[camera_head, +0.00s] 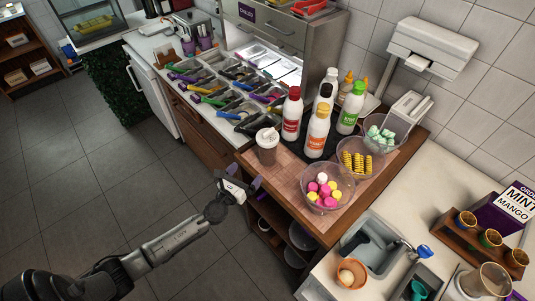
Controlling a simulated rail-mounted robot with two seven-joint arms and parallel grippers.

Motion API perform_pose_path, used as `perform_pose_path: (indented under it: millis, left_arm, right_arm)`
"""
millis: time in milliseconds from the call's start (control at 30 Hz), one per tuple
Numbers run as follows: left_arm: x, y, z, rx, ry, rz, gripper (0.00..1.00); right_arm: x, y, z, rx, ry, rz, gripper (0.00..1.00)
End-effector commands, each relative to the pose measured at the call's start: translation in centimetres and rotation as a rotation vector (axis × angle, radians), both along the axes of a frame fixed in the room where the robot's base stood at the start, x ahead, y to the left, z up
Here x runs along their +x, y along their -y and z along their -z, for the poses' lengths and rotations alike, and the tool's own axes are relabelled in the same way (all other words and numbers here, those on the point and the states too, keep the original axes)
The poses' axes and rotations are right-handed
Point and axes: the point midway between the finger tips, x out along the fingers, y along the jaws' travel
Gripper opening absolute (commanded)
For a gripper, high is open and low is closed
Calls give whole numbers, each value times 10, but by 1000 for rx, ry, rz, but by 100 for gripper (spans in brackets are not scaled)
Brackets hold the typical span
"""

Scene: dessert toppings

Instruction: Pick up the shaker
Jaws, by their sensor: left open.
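The likely shaker is a brown, cup-shaped container with a pale lid (267,147). It stands upright at the left front corner of the wooden counter (285,183). My left gripper (240,181) is open and empty, just in front of the counter's left edge. It is below and to the left of the shaker in the picture, apart from it. My right gripper is out of view.
Several sauce bottles (317,130) stand right of the shaker on a dark mat. Clear bowls of colourful sweets (325,191), yellow pieces (356,158) and mint pieces (380,132) line the right side. Topping trays (232,95) lie behind. A sink (377,246) is at lower right.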

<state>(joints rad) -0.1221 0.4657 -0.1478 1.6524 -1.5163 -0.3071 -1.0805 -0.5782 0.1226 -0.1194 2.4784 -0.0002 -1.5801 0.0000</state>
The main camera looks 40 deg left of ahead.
Motion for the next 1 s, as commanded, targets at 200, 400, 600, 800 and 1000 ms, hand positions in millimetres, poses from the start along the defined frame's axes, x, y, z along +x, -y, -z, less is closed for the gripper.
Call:
perform_pose_path:
  millis: [200, 400, 600, 800, 1000]
  left_arm:
    - [34, -4, 4, 57, -9, 19, 100]
    - [66, -7, 6, 55, -11, 19, 100]
    - [84, -9, 6, 53, -11, 18, 100]
    - [93, -10, 7, 53, -10, 18, 100]
    - [120, -12, 11, 51, -9, 19, 100]
  right_arm:
    - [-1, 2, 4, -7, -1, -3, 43]
    - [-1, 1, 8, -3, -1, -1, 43]
    - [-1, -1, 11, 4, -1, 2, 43]
    - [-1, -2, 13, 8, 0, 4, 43]
    - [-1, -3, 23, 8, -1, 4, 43]
